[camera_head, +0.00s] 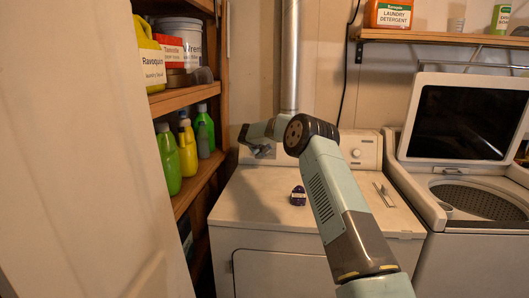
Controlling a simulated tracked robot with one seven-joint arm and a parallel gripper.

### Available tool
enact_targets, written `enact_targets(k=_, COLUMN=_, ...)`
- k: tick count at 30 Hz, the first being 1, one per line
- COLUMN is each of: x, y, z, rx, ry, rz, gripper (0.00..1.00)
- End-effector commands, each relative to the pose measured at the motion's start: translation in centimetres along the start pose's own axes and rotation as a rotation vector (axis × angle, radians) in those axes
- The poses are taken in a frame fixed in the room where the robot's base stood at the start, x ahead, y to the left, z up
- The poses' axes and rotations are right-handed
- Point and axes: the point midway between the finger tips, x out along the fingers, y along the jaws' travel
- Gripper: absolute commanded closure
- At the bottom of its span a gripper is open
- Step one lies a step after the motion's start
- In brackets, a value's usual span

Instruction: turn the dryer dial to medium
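The white dryer (255,213) stands in the middle, with its control panel (371,145) along the back edge. A round dial (356,153) shows on the right part of the panel, and its setting is too small to read. My gripper (261,152) is in front of the left part of the panel, apart from the visible dial. Its fingers are small and dark, and I cannot tell whether they are open or touching anything. My arm hides the middle of the panel, including any other dial or markings there.
A dark blue object (298,196) and a light, flat item (384,194) lie on the dryer top. A washer (480,205) with its lid raised stands at the right. Shelves (196,184) with detergent bottles are at the left. A metal duct (289,60) rises behind the dryer.

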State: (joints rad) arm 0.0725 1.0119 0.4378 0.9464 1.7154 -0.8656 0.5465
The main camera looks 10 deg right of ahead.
Motion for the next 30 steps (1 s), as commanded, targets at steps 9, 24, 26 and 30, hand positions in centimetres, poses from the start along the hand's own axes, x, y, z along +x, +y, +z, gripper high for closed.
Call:
enact_targets(k=9, x=-2.2, y=-0.1, z=0.1, rx=-0.001, ry=-0.002, rz=0.0, gripper=0.57)
enact_targets(k=24, x=-11.0, y=0.1, z=0.1, rx=-0.002, ry=-0.001, rz=0.0, gripper=0.57)
enact_targets(k=26, x=-11.8, y=0.1, z=0.1, rx=-0.001, ry=-0.001, rz=0.0, gripper=0.57)
enact_targets(k=30, x=-13.0, y=0.1, z=0.1, rx=-0.001, ry=0.0, rz=0.0, gripper=0.57)
